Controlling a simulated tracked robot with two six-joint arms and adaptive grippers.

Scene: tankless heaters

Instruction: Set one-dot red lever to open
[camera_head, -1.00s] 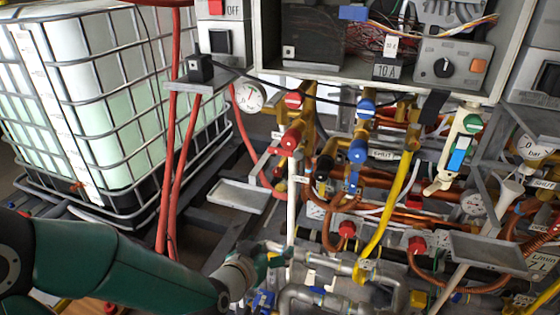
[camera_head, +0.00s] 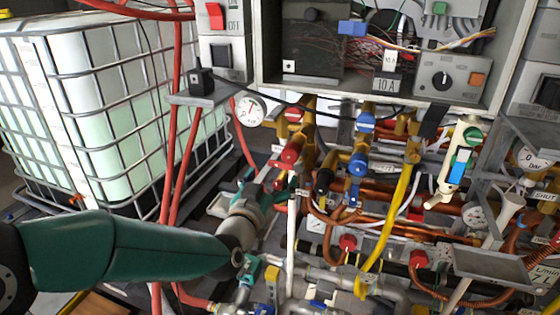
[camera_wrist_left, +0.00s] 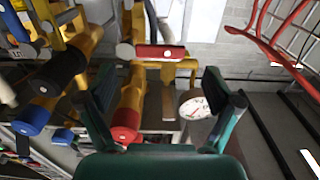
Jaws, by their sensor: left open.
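Two red handles are candidates for the lever. One is a short red cylinder (camera_head: 291,150) on a brass valve in the head view. Above it is a red-and-white round end (camera_head: 293,115). In the left wrist view, a red bar (camera_wrist_left: 165,52) lies crosswise on a brass fitting, with a pale spot on it. A red cylinder (camera_wrist_left: 126,122) with a small pale dot on its end points toward the camera. I cannot tell which is the one-dot lever. My left gripper (camera_head: 268,188) is open and empty, below the red cylinder, apart from it. Its fingers (camera_wrist_left: 158,88) spread below the red bar.
Blue handles (camera_head: 358,158) and a yellow pipe (camera_head: 388,225) are to the right. A gauge (camera_head: 250,111) is at upper left of the valves. Red hoses (camera_head: 178,150) and a caged tank (camera_head: 90,120) stand left. A control box (camera_head: 440,82) overhangs the pipes.

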